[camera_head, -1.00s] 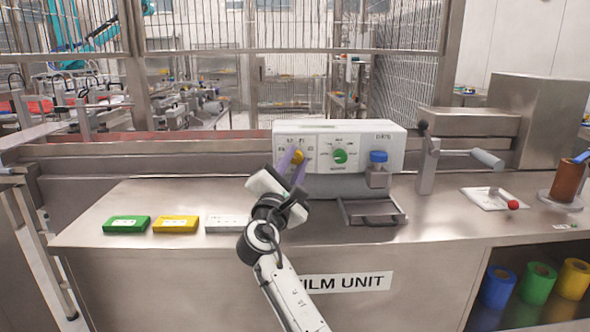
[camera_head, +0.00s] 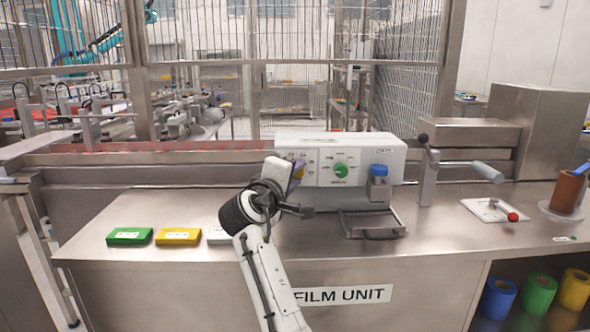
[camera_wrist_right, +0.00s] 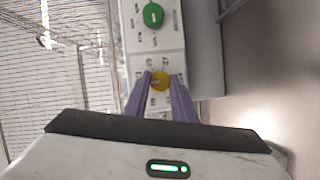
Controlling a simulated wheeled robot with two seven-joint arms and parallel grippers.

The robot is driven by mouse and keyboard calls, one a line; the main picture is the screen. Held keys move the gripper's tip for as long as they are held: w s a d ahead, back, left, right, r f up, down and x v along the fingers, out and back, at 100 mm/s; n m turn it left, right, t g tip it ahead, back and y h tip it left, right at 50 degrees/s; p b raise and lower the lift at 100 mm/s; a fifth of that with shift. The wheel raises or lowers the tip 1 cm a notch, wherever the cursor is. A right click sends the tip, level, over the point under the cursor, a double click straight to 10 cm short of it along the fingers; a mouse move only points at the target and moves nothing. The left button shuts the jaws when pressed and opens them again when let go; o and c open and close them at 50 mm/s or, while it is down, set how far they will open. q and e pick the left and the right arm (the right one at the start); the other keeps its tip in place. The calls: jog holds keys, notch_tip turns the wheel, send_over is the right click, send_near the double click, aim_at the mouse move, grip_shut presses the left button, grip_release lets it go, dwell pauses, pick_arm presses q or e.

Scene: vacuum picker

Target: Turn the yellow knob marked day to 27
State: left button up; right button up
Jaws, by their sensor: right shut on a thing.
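The yellow knob (camera_wrist_right: 161,81) sits on the front face of a white control box (camera_head: 395,150). In the wrist view my right gripper (camera_wrist_right: 160,78) has its two purple fingers on either side of the knob, shut on it. In the head view my right gripper (camera_head: 297,172) and wrist hide most of the knob and part of its printed dial. The marks around the knob are too small to read. A green knob (camera_head: 341,170) with its own dial is beside it, also in the wrist view (camera_wrist_right: 153,15). My left gripper is not in view.
A blue-capped part (camera_head: 379,170) and a metal tray (camera_head: 372,224) are at the box's right and front. A crank lever (camera_head: 428,170) stands further right. Green (camera_head: 129,236), yellow (camera_head: 178,236) and white blocks lie on the counter at left.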

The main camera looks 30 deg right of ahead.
jog(key=m+t+y+p, duration=0.1)
jog(key=m+y+p, duration=0.2)
jog(key=m, duration=0.2)
jog(key=m+t+y+p, duration=0.1)
jog(key=m+y+p, duration=0.2)
jog(key=m+p, duration=0.1)
jog(key=d+m+t+y+p, duration=0.1)
jog(key=m+y+p, duration=0.2)
jog(key=m, duration=0.3)
jog(key=shift+s+m, duration=0.35)
jog(key=shift+m, duration=0.05)
dwell(0.3)
dwell(0.6)
jog(key=o, duration=1.1)
jog(key=shift+r, duration=0.1)
jog(key=shift+c, duration=0.2)
